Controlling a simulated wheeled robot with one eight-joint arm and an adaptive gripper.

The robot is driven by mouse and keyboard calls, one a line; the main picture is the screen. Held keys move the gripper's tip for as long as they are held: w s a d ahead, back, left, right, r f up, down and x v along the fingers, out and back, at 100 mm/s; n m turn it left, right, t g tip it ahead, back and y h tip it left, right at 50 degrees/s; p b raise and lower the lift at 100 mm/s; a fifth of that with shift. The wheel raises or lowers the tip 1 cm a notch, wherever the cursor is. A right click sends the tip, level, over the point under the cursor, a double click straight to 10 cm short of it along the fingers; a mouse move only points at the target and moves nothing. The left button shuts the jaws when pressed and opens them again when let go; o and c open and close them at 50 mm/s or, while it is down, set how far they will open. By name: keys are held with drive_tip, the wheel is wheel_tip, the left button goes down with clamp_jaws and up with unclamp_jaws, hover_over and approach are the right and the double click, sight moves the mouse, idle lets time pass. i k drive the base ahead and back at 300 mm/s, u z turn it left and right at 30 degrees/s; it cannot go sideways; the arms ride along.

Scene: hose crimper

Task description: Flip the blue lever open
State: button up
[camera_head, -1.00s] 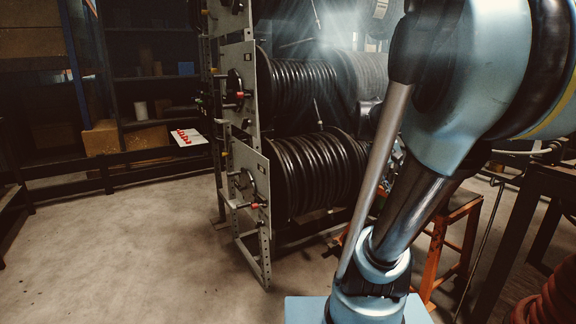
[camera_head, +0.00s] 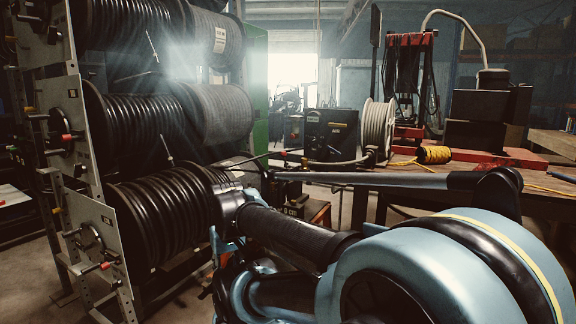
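A black box-shaped machine (camera_head: 331,132) with a pale label stands near the middle, beyond my arm. It may be the hose crimper, but I cannot tell. A thin rod with a red part (camera_head: 283,153) shows at its left. My own arm, black and light blue, fills the lower middle and right and covers what lies behind it. My gripper cannot be made out in this view.
Racks of black hose reels (camera_head: 150,213) stand close on the left. A wooden workbench (camera_head: 399,178) on the right carries a pale hose reel (camera_head: 378,128), a yellow coil (camera_head: 433,154) and a red stand (camera_head: 411,131). Some floor shows at lower left.

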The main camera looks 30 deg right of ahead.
sight(329, 146)
drive_tip(key=z, duration=1.3)
drive_tip(key=k, duration=1.35)
drive_tip(key=z, duration=0.2)
drive_tip(key=i, duration=0.85)
drive_tip(key=z, duration=0.3)
